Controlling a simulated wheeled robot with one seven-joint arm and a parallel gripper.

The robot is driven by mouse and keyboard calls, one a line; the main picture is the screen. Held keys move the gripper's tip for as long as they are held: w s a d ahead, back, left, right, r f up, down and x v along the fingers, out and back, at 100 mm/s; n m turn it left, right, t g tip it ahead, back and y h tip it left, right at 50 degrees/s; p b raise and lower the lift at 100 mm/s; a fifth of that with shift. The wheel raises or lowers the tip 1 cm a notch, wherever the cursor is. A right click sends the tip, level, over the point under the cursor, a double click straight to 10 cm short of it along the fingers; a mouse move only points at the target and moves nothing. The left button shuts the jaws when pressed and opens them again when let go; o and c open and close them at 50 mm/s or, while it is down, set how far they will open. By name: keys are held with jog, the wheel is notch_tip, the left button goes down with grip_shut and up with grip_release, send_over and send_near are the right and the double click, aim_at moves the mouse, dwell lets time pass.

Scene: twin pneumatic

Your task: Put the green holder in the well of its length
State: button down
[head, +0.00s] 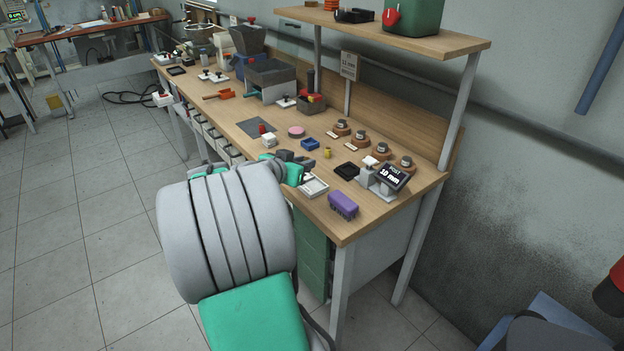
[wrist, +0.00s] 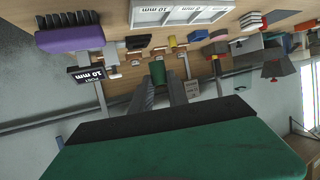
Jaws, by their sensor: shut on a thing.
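My gripper (wrist: 162,84) is shut on the small green holder (wrist: 158,71), which sits between the dark fingertips in the wrist view. In the head view my gripper (head: 303,164) is over the bench beside the white tray, and I cannot make out the holder clearly there. The white tray (head: 313,187) lies near the front edge of the bench. It also shows, cut off, at the top of the wrist view (wrist: 181,20), with long wells and printed mm labels. The holder is apart from the tray.
Several brown round bases stand at the back.

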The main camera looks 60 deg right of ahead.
send_over(312, 190)
notch_tip(312, 190, down, 6)
jog(key=shift+r, duration=0.2)
notch_tip(312, 190, down, 3)
jog(key=shift+w+d+f+p, duration=0.1)
jog(key=shift+f+p, duration=0.05)
jog(key=shift+p, duration=0.3)
jog(key=shift+f+b, duration=0.25)
jog(key=shift+b, duration=0.1)
jog(key=c, duration=1.3)
grip_release()
jog(key=shift+r, duration=0.15)
